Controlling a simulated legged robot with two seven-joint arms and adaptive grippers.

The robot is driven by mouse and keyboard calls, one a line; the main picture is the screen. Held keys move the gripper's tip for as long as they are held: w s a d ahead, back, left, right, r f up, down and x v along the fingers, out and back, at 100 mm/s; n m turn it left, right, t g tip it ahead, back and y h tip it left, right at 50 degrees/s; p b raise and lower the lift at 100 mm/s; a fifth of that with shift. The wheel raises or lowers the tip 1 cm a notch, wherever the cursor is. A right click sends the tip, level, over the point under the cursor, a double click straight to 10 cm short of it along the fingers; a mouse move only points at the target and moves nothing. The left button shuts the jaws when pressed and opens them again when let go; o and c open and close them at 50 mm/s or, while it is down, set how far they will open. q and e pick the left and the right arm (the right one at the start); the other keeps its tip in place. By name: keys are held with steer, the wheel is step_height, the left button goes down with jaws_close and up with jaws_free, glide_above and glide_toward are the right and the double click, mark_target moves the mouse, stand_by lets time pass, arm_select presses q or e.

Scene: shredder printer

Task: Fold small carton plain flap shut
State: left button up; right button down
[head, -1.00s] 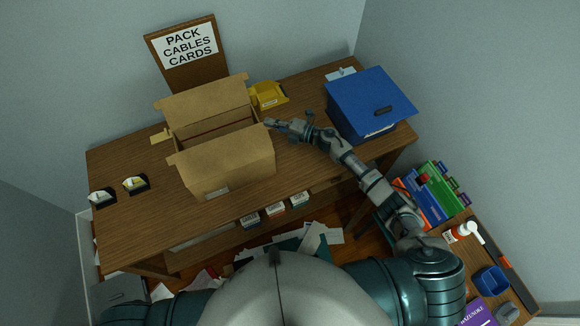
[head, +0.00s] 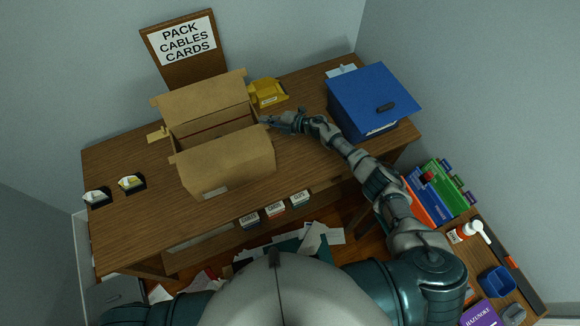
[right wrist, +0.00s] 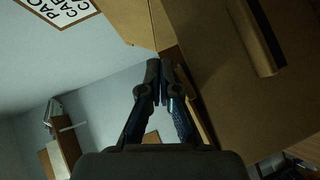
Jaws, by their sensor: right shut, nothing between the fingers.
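An open brown carton (head: 227,172) stands on the wooden table. Its back flap (head: 205,98) stands up and its front flap (head: 222,148) slopes outward over the front wall. A small end flap (head: 158,134) sticks out at the left. The right end flap is hard to make out beside my gripper. My right gripper (head: 268,121) is shut and empty at the carton's right end, by the opening. In the right wrist view its fingertips (right wrist: 161,72) are together close to brown cardboard (right wrist: 215,70); contact cannot be told. My left gripper is not in view.
A yellow bin (head: 268,92) stands behind the carton's right end. A blue-lidded box (head: 372,100) is to the right of my right forearm. Two small dark trays (head: 131,183) lie at the left. A sign board (head: 184,45) stands at the back.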

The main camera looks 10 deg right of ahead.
steer(key=shift+w+f, duration=0.1)
steer(key=shift+f, duration=0.2)
steer(key=shift+r, duration=0.1)
stand_by(0.3)
